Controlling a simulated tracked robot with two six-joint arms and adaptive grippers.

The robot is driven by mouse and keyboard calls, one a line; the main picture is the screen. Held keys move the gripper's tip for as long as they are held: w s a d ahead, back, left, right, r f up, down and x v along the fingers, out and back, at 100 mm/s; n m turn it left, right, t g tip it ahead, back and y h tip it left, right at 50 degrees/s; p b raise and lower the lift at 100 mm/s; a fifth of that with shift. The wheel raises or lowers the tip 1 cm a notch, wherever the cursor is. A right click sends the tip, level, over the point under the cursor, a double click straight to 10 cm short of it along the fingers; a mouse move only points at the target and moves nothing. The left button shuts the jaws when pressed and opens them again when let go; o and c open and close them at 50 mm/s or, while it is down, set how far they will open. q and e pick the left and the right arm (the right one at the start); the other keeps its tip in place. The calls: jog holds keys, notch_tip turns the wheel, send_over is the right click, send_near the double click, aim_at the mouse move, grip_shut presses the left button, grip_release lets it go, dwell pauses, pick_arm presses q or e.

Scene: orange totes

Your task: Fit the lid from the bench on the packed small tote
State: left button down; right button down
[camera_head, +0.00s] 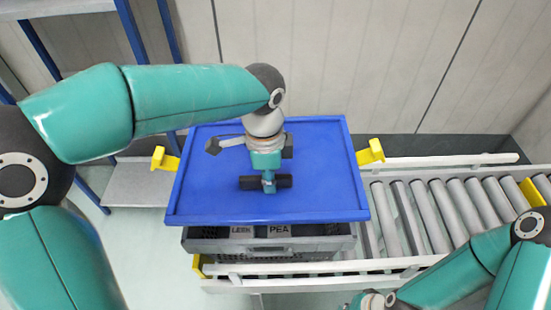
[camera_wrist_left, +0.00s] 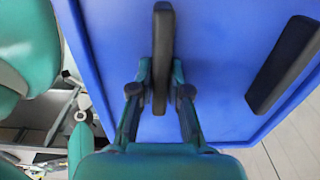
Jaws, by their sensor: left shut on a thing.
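The blue lid (camera_head: 215,190) with a raised rim is above the grey small tote (camera_head: 320,244), covering most of it in the head view. The lid's front edge sits behind the tote's front edge, turned slightly against it; I cannot tell whether they touch. My left gripper (camera_head: 268,184) is shut on a black lid handle (camera_head: 247,183), which also shows between the fingers in the left wrist view (camera_wrist_left: 163,45). A second black handle (camera_wrist_left: 286,66) is free.
The tote stands on a roller conveyor (camera_head: 435,215) with white side rails (camera_head: 440,161). Yellow brackets (camera_head: 371,152) stand near the lid's corners. A grey bench surface (camera_head: 135,185) with blue posts is at left. The rollers to the right are empty.

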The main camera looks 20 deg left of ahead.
pick_arm(q)
jog(key=shift+w, duration=0.1)
notch_tip(320, 180, down, 2)
jog(key=shift+f+b, duration=0.15)
jog(key=shift+b, duration=0.95)
notch_tip(320, 180, down, 4)
jog(key=b, duration=0.3)
jog(key=shift+d+f+b, duration=0.1)
jog(key=shift+f+b, duration=0.1)
jog(key=shift+b, duration=0.2)
jog(key=shift+f+b, duration=0.6)
jog(key=shift+f, duration=0.25)
jog(key=c, duration=1.1)
grip_release()
jog(key=shift+o, duration=0.2)
